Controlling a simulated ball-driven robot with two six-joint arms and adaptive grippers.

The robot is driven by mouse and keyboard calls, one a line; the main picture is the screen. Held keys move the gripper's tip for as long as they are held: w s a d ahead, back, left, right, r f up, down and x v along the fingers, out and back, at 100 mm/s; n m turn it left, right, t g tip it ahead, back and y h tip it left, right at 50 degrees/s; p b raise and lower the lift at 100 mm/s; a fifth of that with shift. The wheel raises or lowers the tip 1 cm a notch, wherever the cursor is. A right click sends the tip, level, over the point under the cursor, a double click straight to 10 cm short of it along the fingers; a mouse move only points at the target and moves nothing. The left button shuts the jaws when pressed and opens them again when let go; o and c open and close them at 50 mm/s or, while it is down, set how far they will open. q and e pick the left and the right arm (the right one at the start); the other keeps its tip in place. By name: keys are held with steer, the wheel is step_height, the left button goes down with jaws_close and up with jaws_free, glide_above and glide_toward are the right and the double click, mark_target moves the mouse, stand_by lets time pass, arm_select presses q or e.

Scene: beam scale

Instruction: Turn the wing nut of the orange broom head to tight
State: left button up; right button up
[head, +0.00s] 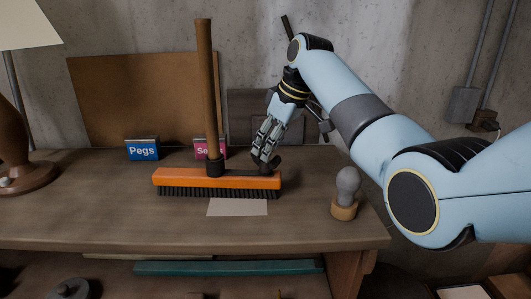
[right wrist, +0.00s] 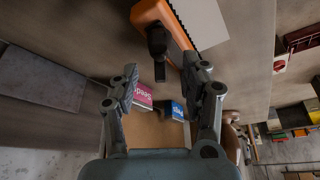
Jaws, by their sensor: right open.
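The orange broom head (head: 190,178) lies bristles down on the workbench, its wooden handle (head: 206,75) standing upright from a dark socket. A dark fitting (head: 276,162), apparently the wing nut, sits on top near the broom head's right end. My right gripper (head: 263,157) points down just above and beside it. In the right wrist view my right gripper (right wrist: 161,76) is open, fingers apart and holding nothing. There the broom head (right wrist: 149,12) and dark fitting (right wrist: 157,40) show between and beyond the fingertips; I cannot tell how its wings are turned. My left gripper is out of view.
A pale paper (head: 237,207) lies in front of the broom. Blue "Pegs" (head: 142,149) and pink seed (head: 209,149) packets stand behind it. A grey bulb-shaped thing on a wooden base (head: 345,208) stands right, near the bench edge. A lamp (head: 20,150) is left. The left-front bench is clear.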

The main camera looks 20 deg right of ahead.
steer(key=shift+x, duration=1.8)
jaws_close()
